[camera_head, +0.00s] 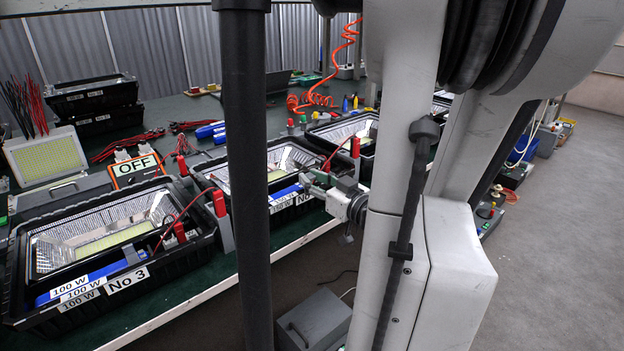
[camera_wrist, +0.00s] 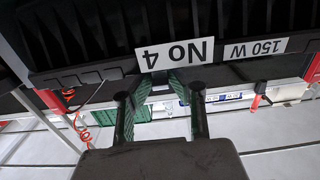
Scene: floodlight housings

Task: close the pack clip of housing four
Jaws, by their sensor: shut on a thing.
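Housing four (camera_head: 270,165) is an open black floodlight tray on the green bench, behind housing No 3 in the head view. A blue pack (camera_head: 286,192) lies along its front edge. In the wrist view, housing four (camera_wrist: 90,35) fills the top, with its upside-down "No 4" label (camera_wrist: 174,54) and a "150 W" label. My gripper (camera_wrist: 166,82) has its fingertips at the housing's front rim, just by the label. It is shut on what appears to be the pack clip, mostly hidden by the fingers. In the head view, my gripper (camera_head: 318,186) reaches that rim from the right.
Housing No 3 (camera_head: 30,290) stands at the front left with a red-handled clamp (camera_head: 219,203) at its corner. An orange "OFF" box (camera_head: 136,170) sits behind it. Another housing (camera_head: 325,130) stands farther along the bench. A dark post of mine blocks part of the head view.

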